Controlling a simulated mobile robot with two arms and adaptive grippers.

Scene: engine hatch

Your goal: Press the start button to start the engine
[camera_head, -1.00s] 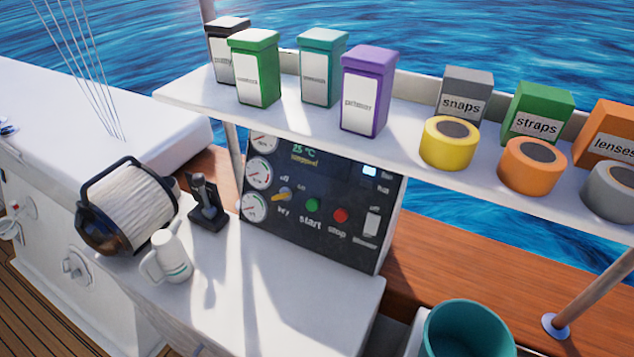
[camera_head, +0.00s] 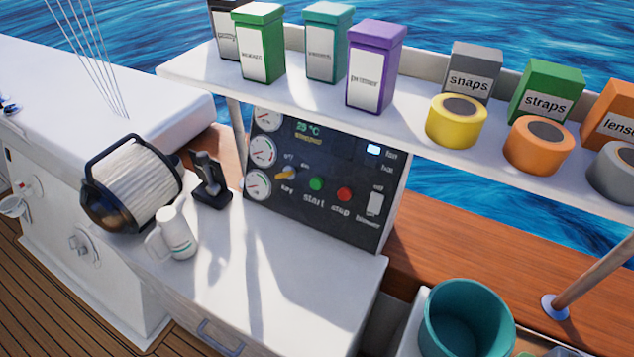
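The black control panel (camera_head: 335,205) stands upright at the back of a white counter, under a white shelf. Its green start button (camera_head: 317,184) is labelled "start" and sits left of a red stop button (camera_head: 344,194). A yellow rotary switch (camera_head: 286,173) is left of the start button. Round gauges line the panel's left edge, and a small indicator (camera_head: 373,149) is lit at the upper right. Neither gripper shows in the head view, and nothing touches the panel.
The shelf (camera_head: 410,145) above carries boxes, tins and tape rolls. A teal bucket (camera_head: 465,322) is at lower right. The counter before the panel is clear.

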